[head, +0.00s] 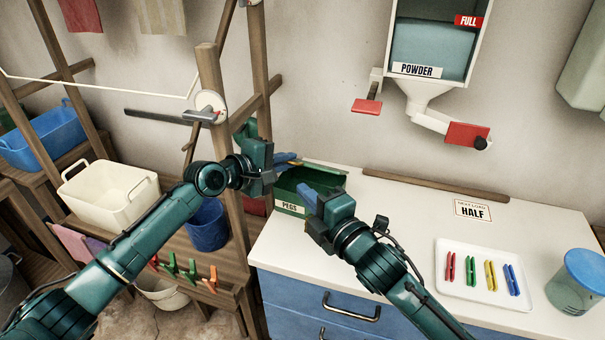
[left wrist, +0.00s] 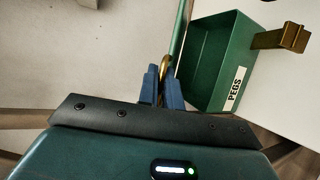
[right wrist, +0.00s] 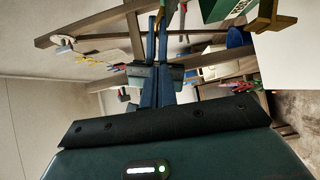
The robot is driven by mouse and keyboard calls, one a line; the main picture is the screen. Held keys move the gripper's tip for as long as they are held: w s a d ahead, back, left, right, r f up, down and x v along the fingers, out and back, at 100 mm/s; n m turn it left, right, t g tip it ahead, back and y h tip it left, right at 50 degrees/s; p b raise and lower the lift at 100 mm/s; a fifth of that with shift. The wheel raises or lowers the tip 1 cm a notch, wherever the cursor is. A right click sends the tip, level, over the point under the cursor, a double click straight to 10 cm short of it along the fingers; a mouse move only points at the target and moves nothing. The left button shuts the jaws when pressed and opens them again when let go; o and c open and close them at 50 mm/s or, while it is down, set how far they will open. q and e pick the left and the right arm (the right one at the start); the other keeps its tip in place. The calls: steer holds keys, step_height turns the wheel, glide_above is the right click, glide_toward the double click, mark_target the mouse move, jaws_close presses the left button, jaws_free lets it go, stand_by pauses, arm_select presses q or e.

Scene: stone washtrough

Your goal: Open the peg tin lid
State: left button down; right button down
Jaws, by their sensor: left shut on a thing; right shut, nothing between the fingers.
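The green peg tin (head: 291,209), labelled PEGS, stands at the left end of the white counter. Its lid (left wrist: 182,28) is raised and seen nearly edge-on in the left wrist view, where the tin's inside (left wrist: 208,55) shows and looks empty. My left gripper (head: 292,160) is shut on a brass handle (left wrist: 164,68) at the lid's edge. My right gripper (head: 307,194) is shut and empty, in front of the tin in the head view and partly hiding it. A brass fitting (left wrist: 282,39) juts from the tin's label side.
A white tray (head: 480,298) with several coloured pegs and a blue-lidded jar (head: 583,280) stand at the right. A wooden strip (head: 435,185) runs along the wall. A wooden post (head: 215,95) stands close to my left arm.

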mark_target(291, 163)
steer(key=w+a, duration=0.1)
steer(key=w, duration=0.5)
steer(key=shift+w, duration=0.4)
arm_select(q)
steer(key=shift+d, duration=0.1)
arm_select(e)
steer(key=shift+w+d+r+m, duration=0.15)
steer(key=shift+w+r, duration=0.05)
steer(key=shift+w, duration=0.2)
steer(key=shift+w+d+r+m, duration=0.15)
steer(key=shift+w, duration=0.2)
arm_select(q)
steer(key=c, duration=1.8)
jaws_free()
steer(key=shift+s, duration=0.1)
steer(key=shift+o, duration=1.1)
arm_select(e)
steer(key=shift+s+a, duration=0.1)
